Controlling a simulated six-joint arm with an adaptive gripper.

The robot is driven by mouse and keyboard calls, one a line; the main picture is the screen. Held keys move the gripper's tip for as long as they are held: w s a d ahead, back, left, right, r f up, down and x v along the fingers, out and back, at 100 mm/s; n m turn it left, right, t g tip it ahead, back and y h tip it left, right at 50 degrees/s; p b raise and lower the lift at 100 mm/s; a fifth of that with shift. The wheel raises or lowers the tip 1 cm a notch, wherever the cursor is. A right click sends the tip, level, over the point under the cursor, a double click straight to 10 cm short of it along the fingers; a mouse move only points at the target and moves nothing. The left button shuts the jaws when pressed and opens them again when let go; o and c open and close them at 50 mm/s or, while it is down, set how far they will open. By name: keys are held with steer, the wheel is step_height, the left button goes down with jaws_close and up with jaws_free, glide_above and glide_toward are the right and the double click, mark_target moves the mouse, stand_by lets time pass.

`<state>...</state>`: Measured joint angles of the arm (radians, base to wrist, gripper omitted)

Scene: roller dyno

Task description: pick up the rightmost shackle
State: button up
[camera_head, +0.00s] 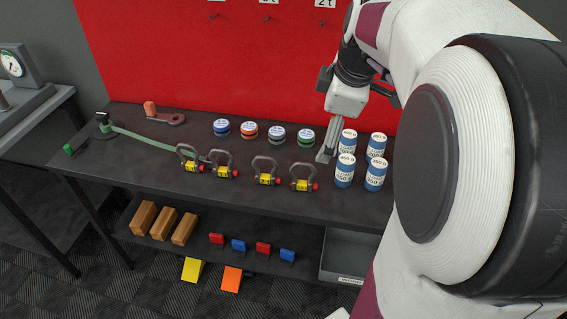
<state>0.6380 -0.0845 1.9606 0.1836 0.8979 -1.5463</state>
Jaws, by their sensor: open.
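Several grey bow shackles with yellow tags and red pin ends stand in a row on the dark bench top (130,162). The rightmost shackle (304,179) is near the front edge, left of the blue-and-white cans. Another shackle (266,172) stands to its left, apart from it. My gripper (326,152) is above the bench, behind and slightly right of the rightmost shackle. It is open and holds nothing visible. Part of its far finger is hard to make out.
Blue-and-white cans (345,170) stand close to the right of my gripper. Several round tins (277,135) sit behind the shackles. A green strap (150,140) lies at left. A red panel (230,65) rises behind. A lower shelf (205,245) holds wooden blocks (163,223).

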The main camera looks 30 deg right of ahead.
steer(key=a+x, duration=0.1)
steer(key=x, duration=0.8)
steer(key=shift+d, duration=0.5)
stand_by(0.7)
steer(key=v, duration=1)
steer(key=shift+m, duration=0.3)
stand_by(0.5)
